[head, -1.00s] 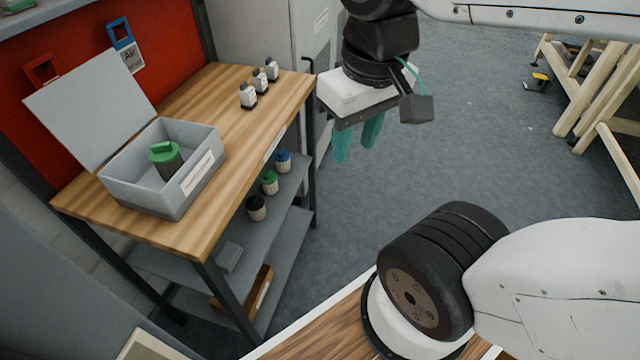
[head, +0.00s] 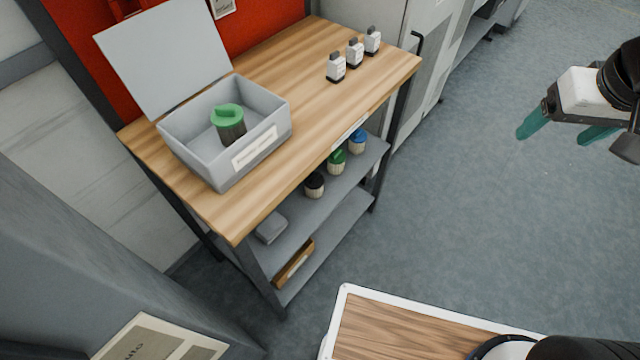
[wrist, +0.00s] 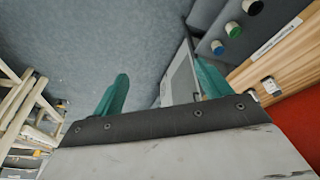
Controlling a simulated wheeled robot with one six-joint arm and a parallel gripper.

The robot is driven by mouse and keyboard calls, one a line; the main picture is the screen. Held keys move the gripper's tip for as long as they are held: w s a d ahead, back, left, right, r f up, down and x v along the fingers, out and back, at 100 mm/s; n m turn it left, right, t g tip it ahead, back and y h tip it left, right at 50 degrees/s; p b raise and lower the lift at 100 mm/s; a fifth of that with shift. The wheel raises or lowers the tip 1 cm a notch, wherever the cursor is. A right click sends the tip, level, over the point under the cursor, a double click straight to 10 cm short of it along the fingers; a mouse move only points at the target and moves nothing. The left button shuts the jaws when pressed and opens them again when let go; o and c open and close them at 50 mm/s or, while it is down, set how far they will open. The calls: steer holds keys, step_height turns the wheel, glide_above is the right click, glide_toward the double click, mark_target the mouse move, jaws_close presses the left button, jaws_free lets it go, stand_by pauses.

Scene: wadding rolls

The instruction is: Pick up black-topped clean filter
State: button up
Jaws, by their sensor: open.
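The black-topped clean filter (head: 314,186) has a pale ribbed body and stands on the bench's upper shelf, under the worktop. To its right on that shelf stand a green-topped filter (head: 337,162) and a blue-topped filter (head: 357,141). In the wrist view the black-topped filter (wrist: 253,7) shows at the top right edge. My gripper (head: 562,129) is open and empty, with teal fingers, over the floor at the right, well apart from the filters. Its fingers also show in the wrist view (wrist: 160,88).
On the wooden worktop (head: 275,75) stand an open grey box (head: 187,160) holding a dark-bodied green-topped filter (head: 230,125), and three small bottles (head: 354,54). The worktop overhangs the shelf (head: 290,212). A grey block (head: 271,228) lies on the shelf. Floor right of the bench is clear.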

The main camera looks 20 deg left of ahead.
steer(key=w+a+f+n+t+y, duration=0.4)
steer(key=w+a+f+n, duration=0.1)
steer(key=w+a+f, duration=1.45)
steer(key=n+y, duration=0.3)
steer(key=y, duration=0.2)
glide_above(320, 190)
steer(key=w+d, duration=0.4)
steer(key=d, duration=0.2)
step_height(320, 190, down, 20)
steer(key=shift+n+y, duration=0.4)
steer(key=shift+y, duration=0.5)
steer(key=s+f, duration=0.2)
steer(key=s+a+f, duration=0.1)
steer(key=s+f, duration=0.1)
steer(key=s+a+f, duration=0.1)
steer(key=s+f, duration=0.1)
steer(key=shift+a+f, duration=0.15)
steer(key=shift+s+a+f, duration=0.15)
steer(key=shift+a+f, duration=0.05)
steer(key=shift+f, duration=0.05)
steer(key=x, duration=0.7)
steer(key=shift+a+f, duration=0.15)
steer(key=shift+a, duration=0.05)
steer(key=c, duration=1.1)
